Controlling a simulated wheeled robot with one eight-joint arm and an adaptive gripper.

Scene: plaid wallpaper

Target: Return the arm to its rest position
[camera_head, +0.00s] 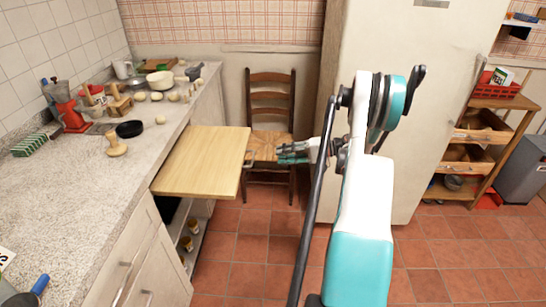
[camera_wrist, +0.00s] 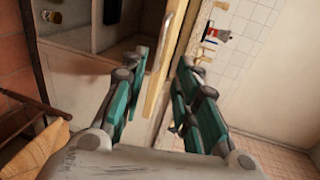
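My arm stretches up and away across the right middle of the head view. My gripper (camera_head: 284,153) hangs in front of the wooden chair, just right of the pull-out wooden board (camera_head: 205,160), and looks apart from it. In the wrist view my gripper (camera_wrist: 162,62) has its two teal fingers spread, with nothing held between them. The edge of the board (camera_wrist: 160,85) shows beyond the gap between the fingers.
The chair (camera_head: 271,94) stands behind my gripper, with its seat close by. The cluttered counter (camera_head: 60,195) runs along the left. The fridge (camera_head: 430,110) stands behind my arm, and a wooden shelf (camera_head: 497,103) is at right. Tiled floor (camera_head: 450,260) at lower right is clear.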

